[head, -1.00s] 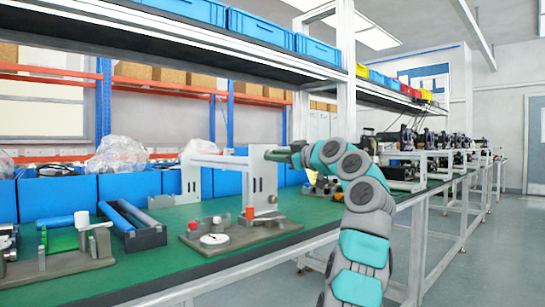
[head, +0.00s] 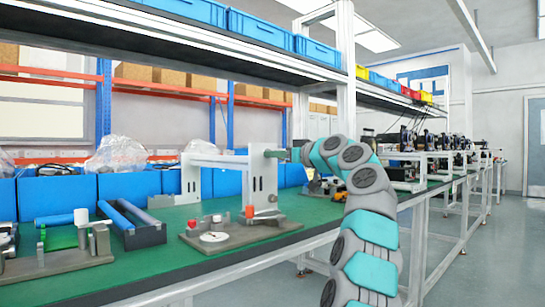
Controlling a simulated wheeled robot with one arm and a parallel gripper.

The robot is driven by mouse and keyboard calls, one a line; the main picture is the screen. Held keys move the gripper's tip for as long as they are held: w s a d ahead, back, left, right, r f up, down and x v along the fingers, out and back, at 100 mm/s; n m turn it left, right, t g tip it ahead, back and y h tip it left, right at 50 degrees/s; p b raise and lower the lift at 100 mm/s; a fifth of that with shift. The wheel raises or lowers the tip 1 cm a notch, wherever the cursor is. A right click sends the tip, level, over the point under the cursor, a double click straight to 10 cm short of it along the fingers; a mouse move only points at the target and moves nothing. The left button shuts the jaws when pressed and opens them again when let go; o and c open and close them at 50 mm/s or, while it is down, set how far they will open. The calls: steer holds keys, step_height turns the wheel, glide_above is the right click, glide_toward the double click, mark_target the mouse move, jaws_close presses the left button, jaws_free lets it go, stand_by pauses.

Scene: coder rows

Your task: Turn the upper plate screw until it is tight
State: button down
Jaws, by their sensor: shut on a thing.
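The white frame (head: 217,161) stands on the green bench, with an upright plate (head: 262,186) at its right end. My gripper (head: 274,153) is at the upper part of this plate, on its right side, small and seen from the side. It is shut on the upper plate screw. The screw itself is hidden at the gripper's tip, so I cannot see its head or how deep it sits. Dark holes show lower on the plate.
A grey fixture with a round dial (head: 213,237) and a red knob lies in front of the plate. Blue rollers (head: 128,216) in a dark holder stand left. Blue bins (head: 125,186) line the back. A shelf (head: 180,35) hangs above. The aisle at right is clear.

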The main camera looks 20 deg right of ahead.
steer(key=m+p, duration=0.3)
steer(key=m, duration=0.2)
stand_by(0.3)
steer(key=c, duration=0.8)
jaws_free()
steer(key=shift+c, duration=0.2)
steer(key=shift+f+b, duration=0.1)
steer(key=shift+b, duration=0.2)
steer(key=n, duration=0.9)
steer(key=shift+n+b, duration=0.3)
steer(key=shift+b, duration=0.05)
